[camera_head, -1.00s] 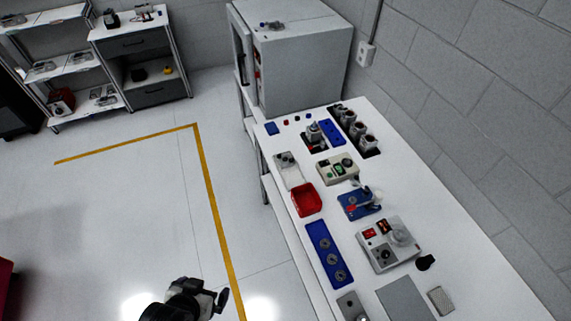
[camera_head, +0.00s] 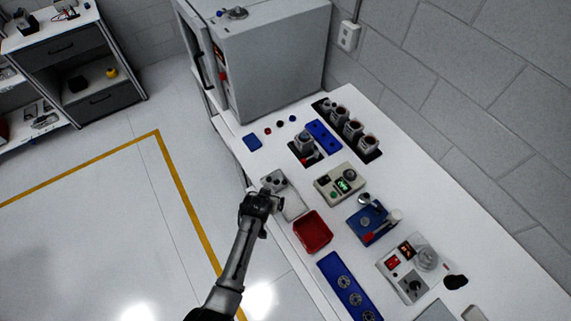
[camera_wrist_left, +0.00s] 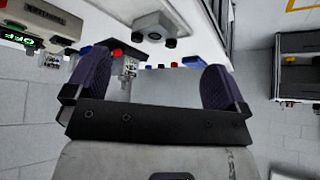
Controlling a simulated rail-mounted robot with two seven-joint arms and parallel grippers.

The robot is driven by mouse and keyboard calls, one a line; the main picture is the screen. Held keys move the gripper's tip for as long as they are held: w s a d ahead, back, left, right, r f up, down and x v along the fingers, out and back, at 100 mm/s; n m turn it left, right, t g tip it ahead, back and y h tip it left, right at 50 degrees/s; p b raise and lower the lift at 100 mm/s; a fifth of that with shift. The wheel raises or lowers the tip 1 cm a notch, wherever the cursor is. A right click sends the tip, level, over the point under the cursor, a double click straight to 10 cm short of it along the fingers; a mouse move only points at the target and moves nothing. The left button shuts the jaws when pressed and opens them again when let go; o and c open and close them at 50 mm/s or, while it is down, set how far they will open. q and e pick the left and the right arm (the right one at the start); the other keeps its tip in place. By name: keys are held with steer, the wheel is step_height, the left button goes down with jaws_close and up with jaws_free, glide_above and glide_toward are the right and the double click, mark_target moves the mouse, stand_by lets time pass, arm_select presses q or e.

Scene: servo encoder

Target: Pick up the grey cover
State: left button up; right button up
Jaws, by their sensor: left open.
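My left gripper (camera_head: 264,203) is at the table's left edge, by the near side of a white tray (camera_head: 294,207). Its two dark fingers stand wide apart and empty in the left wrist view (camera_wrist_left: 158,82). A grey part with dark round spots (camera_head: 274,180) sits at the tray's far end, just beyond the gripper. A similar grey block with two dark round parts (camera_wrist_left: 158,27) shows above the fingers in the wrist view. I cannot tell surely which part is the grey cover. My right gripper is not in view.
A red bin (camera_head: 312,232) stands right of the gripper. A grey cabinet (camera_head: 270,65) stands at the back.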

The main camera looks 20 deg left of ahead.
arm_select(q)
steer(key=w+t, duration=0.1)
steer(key=w, duration=0.1)
steer(key=t+b, duration=0.1)
steer(key=b, duration=0.8)
glide_toward(278, 179)
steer(key=shift+w+f, duration=0.4)
steer(key=shift+f, duration=0.45)
steer(key=shift+w+f+b, duration=0.25)
steer(key=shift+w+b, duration=0.25)
steer(key=shift+b, duration=0.45)
steer(key=b+x, duration=0.4)
steer(key=b, duration=0.2)
steer(key=shift+a+f, duration=0.15)
steer(key=shift+f, duration=0.05)
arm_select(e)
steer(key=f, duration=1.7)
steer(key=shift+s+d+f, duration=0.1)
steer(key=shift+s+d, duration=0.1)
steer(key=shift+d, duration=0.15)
arm_select(q)
steer(key=shift+w+f+b, duration=0.25)
steer(key=shift+w+b, duration=0.2)
steer(key=shift+b, duration=0.45)
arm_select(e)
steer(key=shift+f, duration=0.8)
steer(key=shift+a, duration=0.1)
arm_select(q)
steer(key=shift+c, duration=0.5)
